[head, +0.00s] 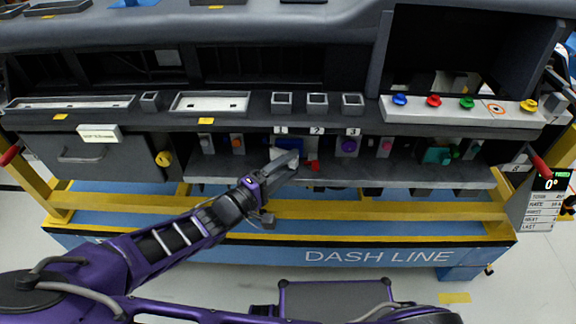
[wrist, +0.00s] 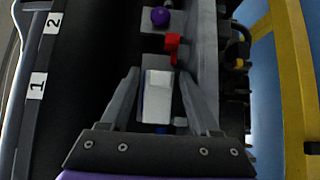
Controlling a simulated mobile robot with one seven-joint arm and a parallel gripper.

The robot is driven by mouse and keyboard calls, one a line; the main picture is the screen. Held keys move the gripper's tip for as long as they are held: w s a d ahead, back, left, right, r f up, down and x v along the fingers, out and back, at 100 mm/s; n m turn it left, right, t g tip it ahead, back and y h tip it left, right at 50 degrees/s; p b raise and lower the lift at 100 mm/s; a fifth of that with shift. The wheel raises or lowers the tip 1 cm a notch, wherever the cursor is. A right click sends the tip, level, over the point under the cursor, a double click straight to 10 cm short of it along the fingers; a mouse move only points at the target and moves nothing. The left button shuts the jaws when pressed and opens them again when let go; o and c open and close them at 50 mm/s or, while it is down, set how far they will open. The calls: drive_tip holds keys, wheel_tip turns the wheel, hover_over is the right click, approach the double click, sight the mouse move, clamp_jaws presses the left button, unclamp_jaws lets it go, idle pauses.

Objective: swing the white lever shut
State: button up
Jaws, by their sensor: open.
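The white lever (wrist: 158,88) shows in the wrist view as a pale block with a blue edge, between the two fingers of my gripper (wrist: 158,82). The fingers are open, with a dark gap on each side of it; contact is not clear. In the head view my gripper (head: 288,163) reaches the grey shelf below label 1. A small white part of the lever (head: 277,153) shows beside it, with blue behind. The gripper hides most of the lever, and its angle cannot be told.
A red part (head: 313,166) stands just right of my gripper; it is also ahead of the fingers in the wrist view (wrist: 172,45). A purple knob (head: 348,145) is farther right. The dashboard ledge (head: 250,125) overhangs the shelf. A yellow rail (head: 330,211) runs below.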

clamp_jaws()
drive_tip(key=shift+w+d+r+n+t+y+p, duration=0.15)
drive_tip(key=shift+n+t+y+p, duration=0.25)
drive_tip(key=shift+n+t+p, duration=0.1)
drive_tip(key=shift+w+d+n+t+y+p, duration=0.25)
drive_tip(key=shift+n+t+y+p, duration=0.35)
drive_tip(key=shift+y, duration=0.3)
drive_tip(key=shift+w+r+n+t+y+p, duration=0.3)
drive_tip(key=shift+n+t+y+p, duration=0.3)
drive_tip(key=shift+p, duration=0.6)
drive_tip(key=shift+w+d+y+p, duration=0.1)
drive_tip(key=shift+y+p, duration=0.4)
drive_tip(key=shift+p, duration=0.65)
drive_tip(key=shift+f+n+y+p, duration=0.3)
drive_tip(key=shift+n+y+p, duration=0.15)
drive_tip(key=shift+p, duration=0.3)
drive_tip(key=shift+f, duration=0.1)
unclamp_jaws()
drive_tip(key=shift+d, duration=0.1)
